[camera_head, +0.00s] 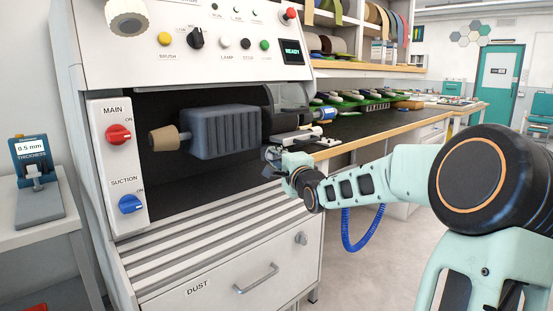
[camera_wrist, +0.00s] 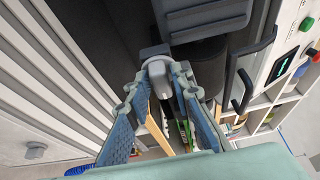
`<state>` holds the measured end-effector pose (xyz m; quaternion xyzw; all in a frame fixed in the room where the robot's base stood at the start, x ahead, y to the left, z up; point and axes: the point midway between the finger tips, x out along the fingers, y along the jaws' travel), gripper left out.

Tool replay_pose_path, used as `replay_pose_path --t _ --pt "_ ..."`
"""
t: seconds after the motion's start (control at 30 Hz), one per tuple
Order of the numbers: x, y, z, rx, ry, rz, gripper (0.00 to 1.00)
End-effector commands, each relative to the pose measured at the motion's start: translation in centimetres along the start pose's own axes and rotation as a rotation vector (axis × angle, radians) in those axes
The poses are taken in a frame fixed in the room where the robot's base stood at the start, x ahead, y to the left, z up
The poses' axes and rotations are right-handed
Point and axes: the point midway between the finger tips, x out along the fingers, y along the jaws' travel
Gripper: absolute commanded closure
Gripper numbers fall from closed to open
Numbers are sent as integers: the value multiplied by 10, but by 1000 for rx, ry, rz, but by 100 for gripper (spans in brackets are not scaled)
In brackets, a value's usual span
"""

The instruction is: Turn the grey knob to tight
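The grey knob (camera_wrist: 157,70) shows in the wrist view as a small rounded grey piece with a narrow grip, below a dark grey block. My gripper (camera_wrist: 163,74) has one blue finger on each side of it. The fingertips come close together and appear to press on the knob from both sides. In the head view my gripper (camera_head: 277,158) is at the front right of the grinding machine's opening, just below a pale grey rest. The knob cannot be made out there, and no tight marking can be read.
A white panel with a red MAIN knob (camera_head: 118,134) and a blue SUCTION knob (camera_head: 130,204) is at the far left. A bench (camera_head: 370,138) with insoles stands behind.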

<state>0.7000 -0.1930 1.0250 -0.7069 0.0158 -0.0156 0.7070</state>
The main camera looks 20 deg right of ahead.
Motion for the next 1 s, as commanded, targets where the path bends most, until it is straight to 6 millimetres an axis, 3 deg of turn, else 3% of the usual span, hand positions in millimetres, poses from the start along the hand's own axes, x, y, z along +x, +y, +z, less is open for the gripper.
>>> replay_pose_path --t 0.17,0.57,1.0 --pt "0 0 0 0 0 -1 100" --pt "0 2 1 -46 -1 -20 100" --pt "1 9 0 -356 -2 -148 100"
